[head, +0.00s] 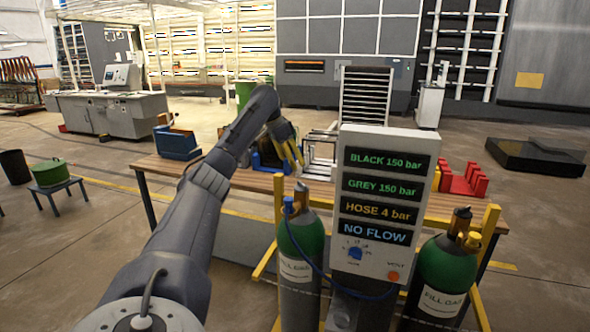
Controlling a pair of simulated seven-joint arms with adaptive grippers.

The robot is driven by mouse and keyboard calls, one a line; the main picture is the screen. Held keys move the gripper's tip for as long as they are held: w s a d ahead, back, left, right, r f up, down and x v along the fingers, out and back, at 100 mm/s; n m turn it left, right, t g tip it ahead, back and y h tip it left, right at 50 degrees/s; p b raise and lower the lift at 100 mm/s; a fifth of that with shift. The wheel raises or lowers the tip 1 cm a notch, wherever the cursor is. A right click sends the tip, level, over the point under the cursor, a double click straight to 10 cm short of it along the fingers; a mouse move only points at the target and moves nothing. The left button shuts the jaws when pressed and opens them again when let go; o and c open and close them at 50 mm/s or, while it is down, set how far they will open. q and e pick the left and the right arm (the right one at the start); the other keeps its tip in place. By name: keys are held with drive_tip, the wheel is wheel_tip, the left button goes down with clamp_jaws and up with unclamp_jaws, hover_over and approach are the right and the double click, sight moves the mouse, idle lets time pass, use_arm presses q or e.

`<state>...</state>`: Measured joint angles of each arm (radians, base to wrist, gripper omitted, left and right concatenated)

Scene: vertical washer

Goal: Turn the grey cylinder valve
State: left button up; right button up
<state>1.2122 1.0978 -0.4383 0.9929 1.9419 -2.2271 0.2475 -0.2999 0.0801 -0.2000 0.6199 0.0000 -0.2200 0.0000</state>
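Two green-shouldered gas cylinders stand at the front. The left cylinder (300,246) shows a grey lower body and a white label; its valve (300,192) is on top, with a blue hose fitting beside it. The right cylinder (443,264) has a valve with a dark knob (461,218) and a label reading "FILL GAS"; its lower body is mostly out of frame. My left gripper (292,153), with yellow fingers, appears above the left cylinder's valve, apart from it in the picture. Its finger opening is unclear. My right gripper is not in view.
A panel (384,200) between the cylinders reads BLACK 150 bar, GREY 150 bar, HOSE 4 bar, NO FLOW. It has a blue knob (355,254) and an orange vent button (393,276). Yellow frame posts flank the cylinders. A wooden bench (240,178) with bins stands behind.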

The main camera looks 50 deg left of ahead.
use_arm(q)
drive_tip(key=shift+s+r, duration=0.25)
drive_tip(key=shift+r, duration=0.3)
drive_tip(key=shift+a, duration=0.1)
